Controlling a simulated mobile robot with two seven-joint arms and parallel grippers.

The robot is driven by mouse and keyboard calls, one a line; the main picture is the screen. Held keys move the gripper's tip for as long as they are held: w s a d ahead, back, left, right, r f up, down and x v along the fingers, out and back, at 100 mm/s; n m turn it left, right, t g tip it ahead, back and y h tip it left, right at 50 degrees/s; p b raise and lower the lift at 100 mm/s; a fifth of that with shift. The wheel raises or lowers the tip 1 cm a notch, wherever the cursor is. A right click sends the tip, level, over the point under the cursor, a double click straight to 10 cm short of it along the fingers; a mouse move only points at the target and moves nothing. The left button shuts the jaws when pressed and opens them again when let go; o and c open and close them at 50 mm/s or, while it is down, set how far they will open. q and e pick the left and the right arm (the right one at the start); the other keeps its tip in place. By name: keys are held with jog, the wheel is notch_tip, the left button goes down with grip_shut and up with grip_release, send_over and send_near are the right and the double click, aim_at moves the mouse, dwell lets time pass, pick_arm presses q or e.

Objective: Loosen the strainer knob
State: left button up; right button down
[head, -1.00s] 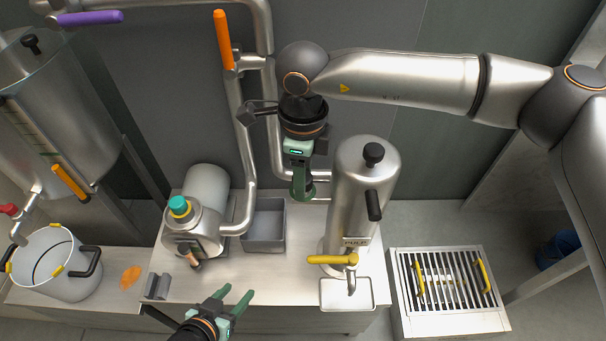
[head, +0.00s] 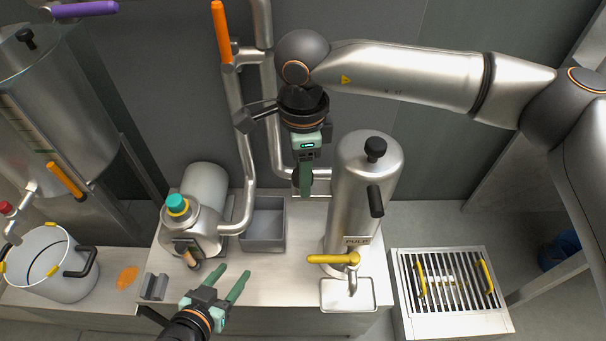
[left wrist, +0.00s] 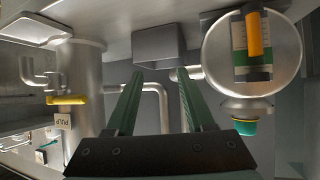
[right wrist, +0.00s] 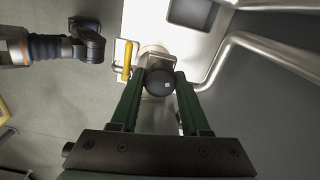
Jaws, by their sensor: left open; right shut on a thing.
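My right gripper (head: 305,190) points down just left of the steel PULP cylinder (head: 352,190). In the right wrist view its green fingers are shut on a dark round knob (right wrist: 160,82) with a small pale square on its top. In the head view that knob is mostly hidden by the gripper. My left gripper (head: 234,272) is open and empty over the front of the steel table, right of the small horizontal machine (head: 200,235) with the teal and yellow cap (head: 177,206). This machine also shows in the left wrist view (left wrist: 285,60), apart from the fingers.
A grey bin (head: 263,222) stands between the machine and the cylinder. Steel pipes (head: 237,130) rise behind them. A yellow-handled tap (head: 333,259) overhangs a white tray (head: 347,293). A slatted grate (head: 450,285) is at right; a pot (head: 60,270) stands at left.

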jog(key=n+b, duration=0.1)
jog(key=n, duration=0.2)
jog(key=shift+f+n, duration=0.1)
jog(key=shift+n, duration=0.3)
jog(key=n+b, duration=0.1)
jog(key=n, duration=0.7)
pick_arm(q)
jog(key=w+r+m+t+h, duration=0.1)
jog(key=w+r+t, duration=0.1)
jog(key=r, duration=0.6)
jog(key=w+r+m+t+h, duration=0.1)
jog(key=w+r+t, duration=0.1)
jog(key=r+t, duration=0.3)
jog(key=shift+w+d+r+m+h+b, duration=0.2)
jog(key=shift+w+r+m+h+b, duration=0.15)
jog(key=shift+r, duration=1.5)
pick_arm(e)
jog(key=shift+n, duration=1.3)
pick_arm(q)
jog(key=shift+t, duration=0.3)
pick_arm(e)
jog(key=c, duration=0.6)
grip_release()
jog(key=shift+o, duration=1.1)
pick_arm(q)
jog(key=shift+w, duration=0.1)
